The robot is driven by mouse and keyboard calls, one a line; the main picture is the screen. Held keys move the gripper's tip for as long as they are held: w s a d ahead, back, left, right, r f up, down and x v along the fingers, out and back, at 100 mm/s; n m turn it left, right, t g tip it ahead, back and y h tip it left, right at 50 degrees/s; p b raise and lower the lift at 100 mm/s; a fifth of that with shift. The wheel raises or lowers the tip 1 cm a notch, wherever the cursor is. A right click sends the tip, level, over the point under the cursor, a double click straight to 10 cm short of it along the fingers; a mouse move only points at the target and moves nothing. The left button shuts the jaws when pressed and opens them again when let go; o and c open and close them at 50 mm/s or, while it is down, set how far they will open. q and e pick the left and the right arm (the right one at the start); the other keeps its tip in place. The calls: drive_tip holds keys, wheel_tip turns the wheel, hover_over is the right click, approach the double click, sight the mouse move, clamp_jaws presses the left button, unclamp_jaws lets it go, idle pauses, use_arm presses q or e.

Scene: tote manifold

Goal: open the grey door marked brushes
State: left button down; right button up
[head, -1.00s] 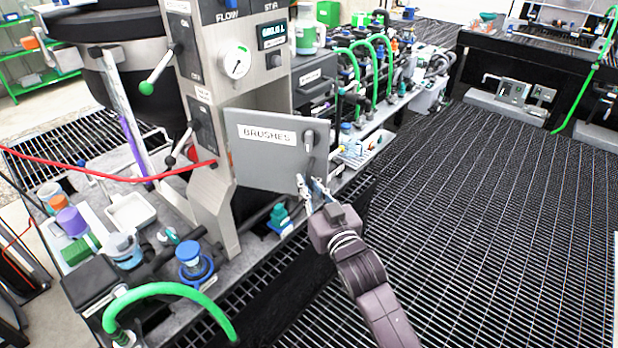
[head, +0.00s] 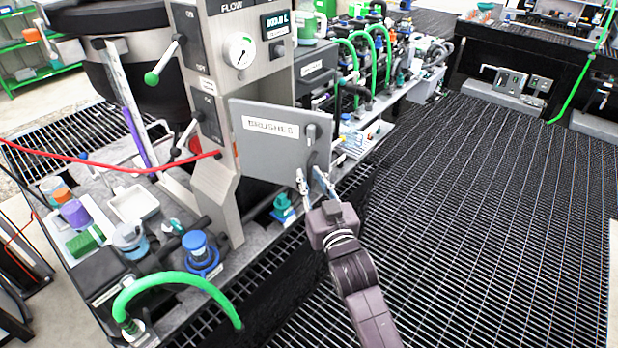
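The grey door marked BRUSHES (head: 278,165) is a flat panel on the right side of the steel column. A dark turning handle (head: 311,133) sits near its right edge. I cannot tell whether the door is fully closed or slightly ajar. My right gripper (head: 311,174) is at the lower right of the door, just below the handle, with its two pale fingers spread apart. The handle's lower end is near the fingertips; I see no clear grip on it. My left gripper is not in view.
The steel column (head: 215,120) carries a gauge (head: 239,50) and a green-knobbed lever (head: 152,78). A red cable (head: 90,164) crosses at left. A green hose (head: 178,279) arches at the front left. Open grated floor (head: 480,220) lies to the right.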

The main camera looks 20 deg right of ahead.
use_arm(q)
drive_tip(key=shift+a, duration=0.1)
use_arm(e)
drive_tip(key=shift+o, duration=0.3)
drive_tip(key=shift+a+r, duration=0.1)
drive_tip(key=shift+s, duration=0.1)
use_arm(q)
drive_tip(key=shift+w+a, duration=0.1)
use_arm(e)
drive_tip(key=s, duration=1.1)
drive_tip(key=shift+s, duration=0.4)
